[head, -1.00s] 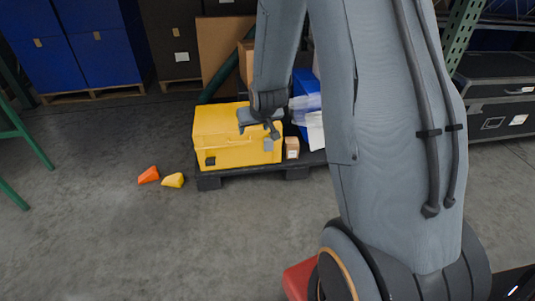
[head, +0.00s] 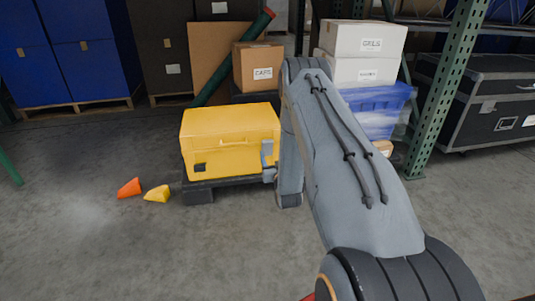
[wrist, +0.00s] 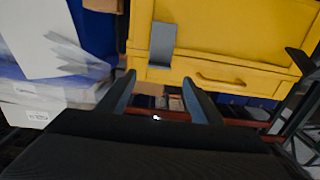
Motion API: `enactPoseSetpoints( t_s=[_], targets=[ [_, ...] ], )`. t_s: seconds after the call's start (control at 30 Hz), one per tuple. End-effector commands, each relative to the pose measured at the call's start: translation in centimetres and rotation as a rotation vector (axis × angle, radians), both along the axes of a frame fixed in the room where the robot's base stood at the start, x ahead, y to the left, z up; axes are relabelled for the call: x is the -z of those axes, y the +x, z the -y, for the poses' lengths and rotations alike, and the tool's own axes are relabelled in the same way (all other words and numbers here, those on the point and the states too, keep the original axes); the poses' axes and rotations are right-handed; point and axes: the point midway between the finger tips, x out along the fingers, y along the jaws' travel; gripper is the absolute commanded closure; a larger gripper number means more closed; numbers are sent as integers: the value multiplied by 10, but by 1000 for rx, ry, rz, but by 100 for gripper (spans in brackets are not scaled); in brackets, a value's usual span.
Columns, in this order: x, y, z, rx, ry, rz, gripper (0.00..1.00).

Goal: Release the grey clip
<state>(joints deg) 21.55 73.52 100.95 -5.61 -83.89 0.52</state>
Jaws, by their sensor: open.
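The yellow tote (head: 225,140) stands on a low dark pallet, its lid down. The grey clip (head: 267,153) is a flat grey plate at the right end of its front, right beside my arm. The wrist view shows this clip (wrist: 162,45) up close on the yellow face, beside the tote's handle (wrist: 222,80). I cannot tell whether it is latched. My gripper (wrist: 158,90) is open, with nothing between its fingers; the clip appears beyond the fingertips, apart from them. In the head view my arm hides the gripper. A black clip (head: 199,168) sits at the front left.
An orange wedge (head: 130,188) and a yellow wedge (head: 157,193) lie on the floor left of the pallet. White boxes (head: 362,38) on a wrapped blue tote (head: 375,108) stand behind my arm. A green rack post (head: 440,90) rises at right. Floor in front is clear.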

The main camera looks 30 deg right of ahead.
Motion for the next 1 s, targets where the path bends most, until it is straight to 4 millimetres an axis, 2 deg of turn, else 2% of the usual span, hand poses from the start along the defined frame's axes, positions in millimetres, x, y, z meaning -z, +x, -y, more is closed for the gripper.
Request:
enactPoseSetpoints(
  t_s=[0.17, 0.4, 0.6, 0.97, 1.0],
  targets=[
    [3, 13, 5, 2, -4, 15, 41],
    [4, 49, 15, 1, -5, 14, 41],
    [3, 69, 21, 1, -3, 12, 41],
    [2, 74, 22, 1, -3, 11, 41],
    [2, 74, 22, 1, -3, 11, 46]
  ],
)
